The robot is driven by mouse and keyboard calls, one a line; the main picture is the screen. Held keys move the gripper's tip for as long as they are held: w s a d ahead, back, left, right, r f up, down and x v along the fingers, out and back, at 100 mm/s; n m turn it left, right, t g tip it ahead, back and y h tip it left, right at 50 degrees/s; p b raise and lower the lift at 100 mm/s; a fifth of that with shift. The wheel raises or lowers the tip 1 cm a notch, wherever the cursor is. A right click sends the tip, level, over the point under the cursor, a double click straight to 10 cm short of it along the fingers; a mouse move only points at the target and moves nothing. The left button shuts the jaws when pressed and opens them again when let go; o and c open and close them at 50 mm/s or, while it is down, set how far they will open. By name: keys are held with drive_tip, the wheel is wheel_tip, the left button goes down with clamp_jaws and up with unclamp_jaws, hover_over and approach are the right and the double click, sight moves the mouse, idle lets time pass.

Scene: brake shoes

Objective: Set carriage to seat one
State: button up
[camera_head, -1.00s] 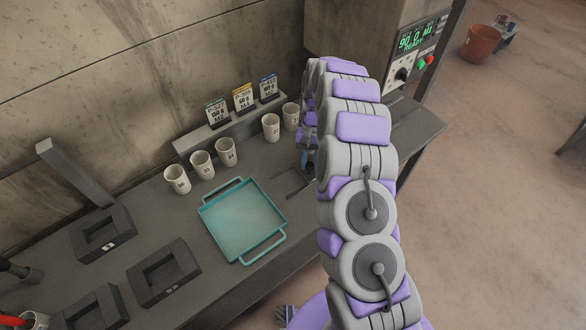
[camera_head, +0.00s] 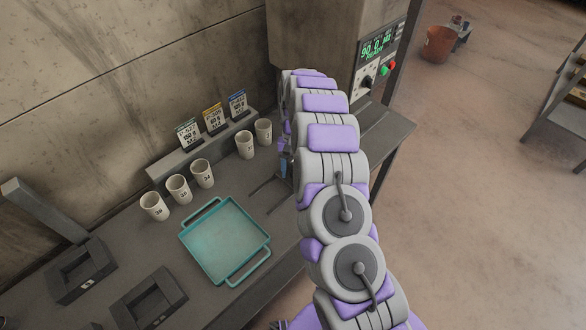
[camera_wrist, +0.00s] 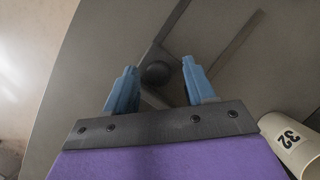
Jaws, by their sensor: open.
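In the wrist view, a dark round knob (camera_wrist: 157,73) shows between the two blue fingers of my gripper (camera_wrist: 159,68). The fingers stand apart, one on each side of the knob, and I cannot tell whether they touch it. Grey bars (camera_wrist: 172,28) run from near the knob across the grey surface. The knob may belong to the carriage, but I cannot tell for sure. In the head view, my arm hides most of this spot; only a bit of blue finger (camera_head: 284,162) and thin dark bars (camera_head: 272,190) on the bench show.
A teal tray (camera_head: 226,241) lies on the bench left of my arm. Several numbered cups (camera_head: 178,188) stand behind it, before upright cards (camera_head: 214,118). The cup marked 32 (camera_wrist: 290,145) is close to my gripper's right. A machine with a lit display (camera_head: 378,45) stands behind.

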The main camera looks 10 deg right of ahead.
drive_tip(key=p+v, duration=0.6)
drive_tip(key=v, duration=1.1)
drive_tip(key=shift+r, duration=0.2)
